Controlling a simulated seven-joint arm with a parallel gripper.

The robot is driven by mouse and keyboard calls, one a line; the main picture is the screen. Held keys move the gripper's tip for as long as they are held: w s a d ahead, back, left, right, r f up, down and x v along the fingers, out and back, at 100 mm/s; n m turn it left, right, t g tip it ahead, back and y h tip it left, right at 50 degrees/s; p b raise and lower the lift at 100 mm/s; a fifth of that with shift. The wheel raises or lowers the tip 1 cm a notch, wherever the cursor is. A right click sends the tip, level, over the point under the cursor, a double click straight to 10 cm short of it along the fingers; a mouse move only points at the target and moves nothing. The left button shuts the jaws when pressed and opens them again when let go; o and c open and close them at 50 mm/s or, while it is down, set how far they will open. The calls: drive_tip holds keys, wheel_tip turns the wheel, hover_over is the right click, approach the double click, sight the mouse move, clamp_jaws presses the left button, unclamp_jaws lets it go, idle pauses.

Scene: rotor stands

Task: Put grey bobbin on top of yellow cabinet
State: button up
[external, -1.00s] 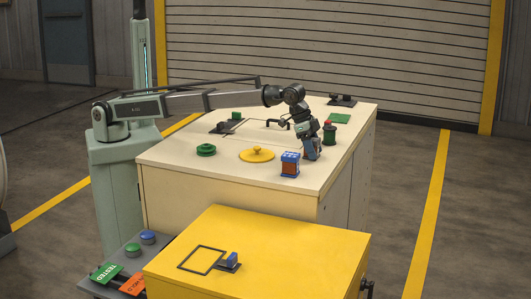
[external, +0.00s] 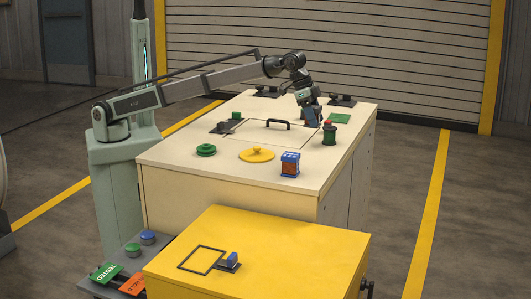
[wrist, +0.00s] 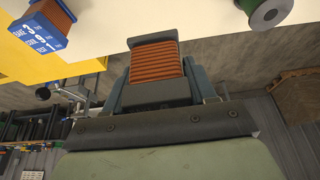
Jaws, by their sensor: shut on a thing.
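My gripper (external: 308,114) is shut on a bobbin with copper-orange winding (wrist: 154,63) and a dark grey end block (wrist: 153,93). This grey bobbin is between the two fingers in the wrist view. In the external view it is mostly hidden by my gripper, over the right back part of the cream bench. The yellow cabinet (external: 300,250) stands in front of the bench, with a black square outline (external: 181,265) on its top. The cabinet also shows at the left of the wrist view (wrist: 75,70).
A blue-ended copper bobbin (external: 290,164), a green cylinder with a red top (external: 329,134), a yellow knobbed disc (external: 257,155) and a green ring (external: 206,150) stand on the bench (external: 240,186).

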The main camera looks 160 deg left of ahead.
sight(314, 108)
wheel_tip(314, 108, up, 3)
drive_tip(key=shift+r, duration=0.1)
drive_tip(key=shift+w+d+r, duration=0.15)
drive_tip(key=shift+w+d, duration=0.35)
drive_tip(key=shift+d, duration=0.05)
drive_tip(key=w+d+m, duration=0.1)
drive_tip(key=w+d, duration=0.6)
drive_tip(key=d, duration=0.5)
drive_tip(key=w+d+m+t+h, duration=0.15)
drive_tip(key=w+d, duration=0.45)
drive_tip(key=d, duration=0.6)
drive_tip(key=w+d+m+g, duration=0.1)
drive_tip(key=w+d+m, duration=0.1)
drive_tip(key=w+d, duration=0.7)
drive_tip(key=shift+t, duration=0.25)
drive_tip(key=shift+s+d+f, duration=0.35)
drive_tip(key=shift+d+f, duration=0.05)
drive_tip(key=shift+f, duration=3.9)
drive_tip(key=shift+s+d+f, duration=0.3)
drive_tip(key=shift+d+f, duration=0.15)
drive_tip(key=shift+f, duration=3.9)
drive_tip(key=shift+s+d+f, duration=0.35)
drive_tip(key=shift+d+f, duration=0.05)
drive_tip(key=shift+f, duration=3.9)
drive_tip(key=shift+f, duration=0.1)
drive_tip(key=o, duration=1.3)
drive_tip(key=shift+c, duration=0.2)
